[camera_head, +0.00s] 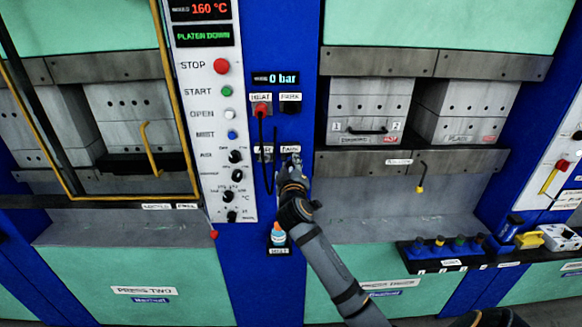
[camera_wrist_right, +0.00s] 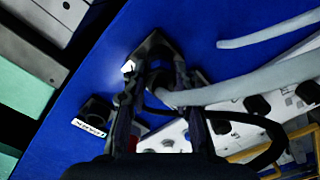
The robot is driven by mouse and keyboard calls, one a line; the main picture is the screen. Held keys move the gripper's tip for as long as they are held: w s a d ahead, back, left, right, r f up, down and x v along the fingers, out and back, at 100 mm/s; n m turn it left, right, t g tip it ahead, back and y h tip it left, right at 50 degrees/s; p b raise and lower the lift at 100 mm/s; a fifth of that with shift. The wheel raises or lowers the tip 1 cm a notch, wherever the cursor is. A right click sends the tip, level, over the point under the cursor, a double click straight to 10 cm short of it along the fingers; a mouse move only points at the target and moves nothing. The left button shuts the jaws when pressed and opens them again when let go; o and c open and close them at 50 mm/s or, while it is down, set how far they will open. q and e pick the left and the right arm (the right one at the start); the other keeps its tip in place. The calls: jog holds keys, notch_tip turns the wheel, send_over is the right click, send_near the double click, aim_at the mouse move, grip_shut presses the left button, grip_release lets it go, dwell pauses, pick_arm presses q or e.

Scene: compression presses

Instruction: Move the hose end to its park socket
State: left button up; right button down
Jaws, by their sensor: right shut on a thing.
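My right gripper (camera_head: 292,163) is shut at the lower park socket, just under its PARK label (camera_head: 290,149) on the blue column. In the right wrist view the fingers (camera_wrist_right: 157,75) close in front of a black square socket plate (camera_wrist_right: 157,47). A pale grey tube (camera_wrist_right: 215,91), apparently the hose, runs off right from between the fingers. The hose end is mostly hidden by the fingers, so I cannot tell whether it is inside the socket. The AIR label (camera_head: 265,150) is left of the gripper. My left gripper is not in view.
A red plug (camera_head: 261,108) sits in the HEAT socket, with a black cable looping down beside the gripper. The upper PARK socket (camera_head: 290,107) looks empty. A bottle (camera_head: 278,236) stands below. The button panel (camera_head: 213,120) lies left; press blocks (camera_head: 369,107) lie right.

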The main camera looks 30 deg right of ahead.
jog(key=c, duration=1)
grip_release()
jog(key=v, duration=1.2)
jog(key=shift+w+f, duration=0.1)
